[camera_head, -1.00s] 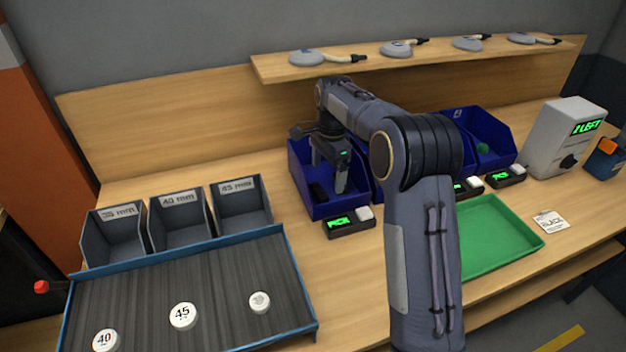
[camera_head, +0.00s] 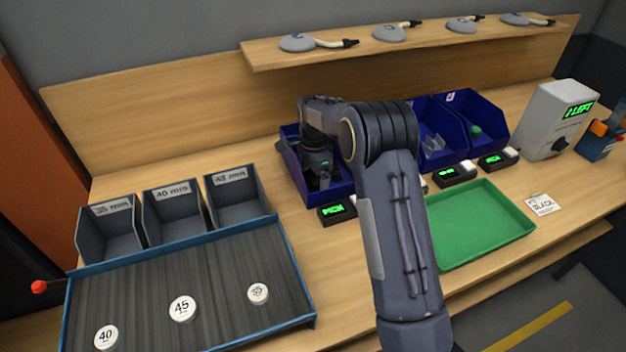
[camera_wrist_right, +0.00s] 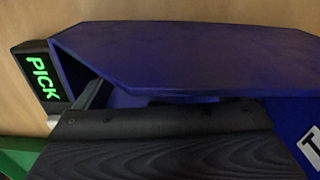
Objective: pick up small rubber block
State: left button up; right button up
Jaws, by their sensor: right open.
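My right gripper (camera_head: 321,183) is lowered into the leftmost blue bin (camera_head: 342,191), reaching down between its walls. It is open, and its fingertips are dark and hard to make out. I cannot pick out the small rubber block in the current views; the bin's inside is mostly hidden by my gripper and arm. In the right wrist view, a blue bin wall (camera_wrist_right: 190,55) fills the middle, with one dark finger (camera_wrist_right: 97,96) beside it. My left gripper is not in view.
A lit PICK display (camera_head: 335,212) stands before the bin. A green tray (camera_head: 488,258) lies right of my arm. Other blue bins (camera_head: 492,118) stand behind it. Left is a slat conveyor (camera_head: 222,305) with white discs and grey bins. A shelf (camera_head: 420,47) hangs above.

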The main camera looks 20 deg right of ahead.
jog(key=c, duration=1.1)
jog(key=shift+r, duration=0.1)
